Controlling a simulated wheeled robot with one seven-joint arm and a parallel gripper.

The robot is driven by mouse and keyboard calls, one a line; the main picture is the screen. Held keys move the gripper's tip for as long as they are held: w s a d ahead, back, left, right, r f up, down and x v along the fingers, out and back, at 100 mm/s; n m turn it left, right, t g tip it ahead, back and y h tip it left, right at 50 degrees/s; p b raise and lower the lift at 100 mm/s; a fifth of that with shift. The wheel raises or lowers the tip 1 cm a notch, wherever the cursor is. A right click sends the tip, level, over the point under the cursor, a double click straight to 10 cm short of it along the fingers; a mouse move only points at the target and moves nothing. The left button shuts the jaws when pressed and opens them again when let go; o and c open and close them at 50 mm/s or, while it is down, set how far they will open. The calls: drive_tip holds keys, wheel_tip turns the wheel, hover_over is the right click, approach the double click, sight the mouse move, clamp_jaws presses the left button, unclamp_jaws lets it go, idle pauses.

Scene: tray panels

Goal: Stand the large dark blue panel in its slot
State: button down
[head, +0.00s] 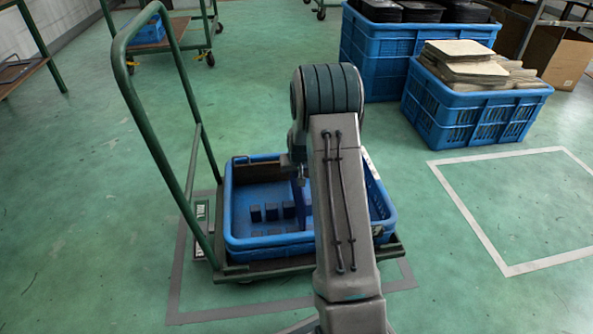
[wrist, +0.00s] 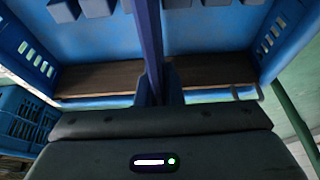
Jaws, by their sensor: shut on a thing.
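The large dark blue panel (wrist: 150,45) shows edge-on in the wrist view, a narrow upright strip running away from my gripper (wrist: 158,92). My gripper is shut on it, one finger on each side. In the head view a part of the panel (head: 301,193) shows beside my arm, which hides the rest and most of my gripper. The panel is inside the blue tray (head: 240,243). Dark slot blocks (head: 271,212) stand in rows on the tray floor, and some show at the top of the wrist view (wrist: 97,8). Whether the panel's lower edge is in a slot cannot be told.
The tray sits on a green-framed trolley (head: 275,269) with a tall handle (head: 165,110) at its left. Blue crates (head: 380,45) stand at the back right, one holding stacked light boards (head: 465,60). The floor around the white-outlined area (head: 520,205) is clear.

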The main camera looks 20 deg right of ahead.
drive_tip(key=shift+f, duration=0.4)
drive_tip(key=c, duration=1.5)
unclamp_jaws()
drive_tip(key=p+v, duration=0.6)
drive_tip(key=v, duration=0.7)
drive_tip(key=shift+s+a+r, duration=0.1)
drive_tip(key=shift+s+r, duration=0.05)
drive_tip(key=shift+r, duration=0.15)
